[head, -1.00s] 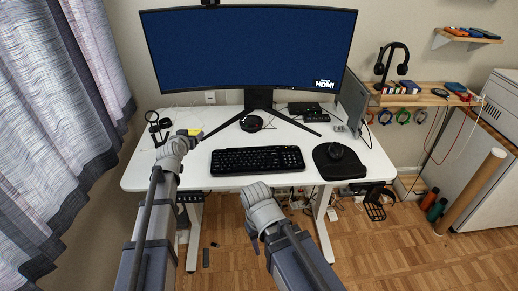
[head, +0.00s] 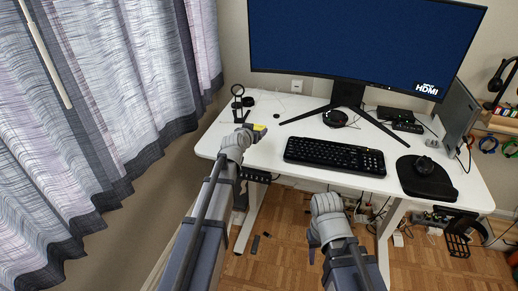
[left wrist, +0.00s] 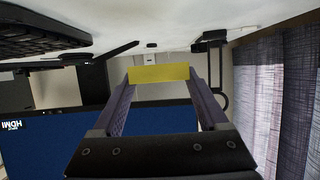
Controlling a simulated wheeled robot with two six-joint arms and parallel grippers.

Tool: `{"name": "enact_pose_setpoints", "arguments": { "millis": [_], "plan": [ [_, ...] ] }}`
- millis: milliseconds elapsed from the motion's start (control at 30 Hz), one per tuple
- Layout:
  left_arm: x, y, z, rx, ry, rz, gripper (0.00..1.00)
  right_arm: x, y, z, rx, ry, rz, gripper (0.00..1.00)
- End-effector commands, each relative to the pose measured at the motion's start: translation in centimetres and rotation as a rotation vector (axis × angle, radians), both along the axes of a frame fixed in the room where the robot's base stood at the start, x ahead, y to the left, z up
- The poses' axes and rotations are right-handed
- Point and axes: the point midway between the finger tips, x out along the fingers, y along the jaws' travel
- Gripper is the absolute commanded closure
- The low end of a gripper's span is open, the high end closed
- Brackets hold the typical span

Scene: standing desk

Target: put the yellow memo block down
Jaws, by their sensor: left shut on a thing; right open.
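The yellow memo block (head: 259,128) is at the left end of the white desk (head: 285,120) in the head view. My left gripper (head: 250,129) is shut on it. In the left wrist view the yellow memo block (left wrist: 159,73) spans between the two fingertips of the left gripper (left wrist: 160,82). I cannot tell whether the block touches the desk top. My right gripper (head: 316,247) is in front of the desk, below its front edge, with nothing visible in it; its fingers are hard to make out.
A black stand with a ring (head: 238,100) is just behind the left gripper. The keyboard (head: 333,156) lies to the right, and the monitor (head: 360,45) stands behind. A mouse mat (head: 427,180) is at the right. Bare desk lies between the block and the keyboard.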

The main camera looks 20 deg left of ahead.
Motion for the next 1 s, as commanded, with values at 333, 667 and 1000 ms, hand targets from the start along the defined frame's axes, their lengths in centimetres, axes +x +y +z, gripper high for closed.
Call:
{"name": "enact_pose_setpoints", "arguments": {
  "millis": [333, 667, 1000],
  "plan": [
    [0.0, 0.0, -2.7, 0.000, 0.000, 0.000, 0.78, 0.0, 0.0, -2.7, 0.000, 0.000, 0.000, 0.50],
    [0.0, 0.0, -6.1, 0.000, 0.000, 0.000, 0.78, 0.0, 0.0, -6.1, 0.000, 0.000, 0.000, 0.50],
    [0.0, 0.0, -6.4, 0.000, 0.000, 0.000, 0.78, 0.0, 0.0, -6.4, 0.000, 0.000, 0.000, 0.50]
  ]
}}
